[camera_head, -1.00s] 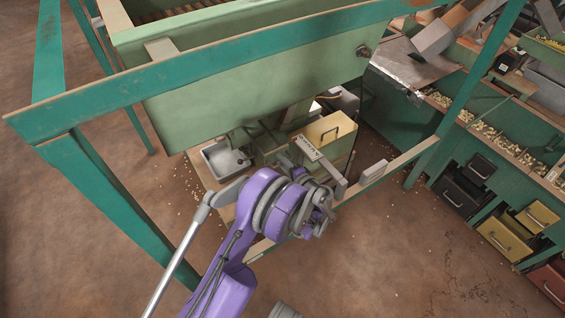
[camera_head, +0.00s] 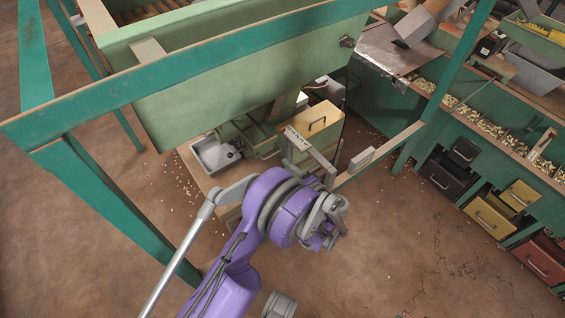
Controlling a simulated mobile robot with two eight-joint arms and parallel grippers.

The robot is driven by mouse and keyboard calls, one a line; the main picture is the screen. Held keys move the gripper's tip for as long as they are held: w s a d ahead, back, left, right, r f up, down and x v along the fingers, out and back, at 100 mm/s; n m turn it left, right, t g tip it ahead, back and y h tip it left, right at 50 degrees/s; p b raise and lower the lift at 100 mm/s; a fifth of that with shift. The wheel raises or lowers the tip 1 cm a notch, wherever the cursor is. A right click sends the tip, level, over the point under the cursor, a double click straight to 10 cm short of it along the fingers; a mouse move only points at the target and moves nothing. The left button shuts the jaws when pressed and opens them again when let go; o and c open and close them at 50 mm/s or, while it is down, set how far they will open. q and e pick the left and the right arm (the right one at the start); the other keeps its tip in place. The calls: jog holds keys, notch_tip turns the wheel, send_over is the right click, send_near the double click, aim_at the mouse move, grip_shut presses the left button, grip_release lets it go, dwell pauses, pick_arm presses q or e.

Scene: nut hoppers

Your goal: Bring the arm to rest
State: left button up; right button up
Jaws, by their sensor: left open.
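My left arm, purple with grey joints, reaches up from the bottom of the head view. Its gripper (camera_head: 312,160) is at the end of the wrist, in front of the hopper's lower frame. The gripper's two grey fingers are apart, with nothing seen between them. The wrist partly hides the fingers' base. My right gripper is not in view.
A teal bench with nut bins (camera_head: 490,128) and drawers (camera_head: 487,217) stands at right. Brown floor (camera_head: 400,265) is clear at lower right.

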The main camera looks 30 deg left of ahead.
pick_arm(q)
jog(key=shift+d, duration=0.1)
dwell(0.5)
jog(key=s+r+n+g+h, duration=0.1)
jog(key=s+r+g+h, duration=0.1)
jog(key=s+r+h, duration=0.6)
jog(key=s+d+r+n+h, duration=0.1)
jog(key=s+d+n+h, duration=0.3)
jog(key=s, duration=0.6)
jog(key=s+d+r+m+h, duration=0.1)
jog(key=s+d+h, duration=0.1)
jog(key=s+d, duration=0.6)
notch_tip(320, 180, up, 24)
jog(key=a+t+p, duration=0.1)
jog(key=p, duration=2)
jog(key=shift+s+a+r, duration=0.25)
jog(key=shift+s, duration=0.05)
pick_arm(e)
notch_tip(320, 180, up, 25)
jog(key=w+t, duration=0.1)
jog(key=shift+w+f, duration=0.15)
pick_arm(q)
jog(key=shift+s, duration=0.1)
jog(key=shift+a+n, duration=0.1)
jog(key=shift+n, duration=0.2)
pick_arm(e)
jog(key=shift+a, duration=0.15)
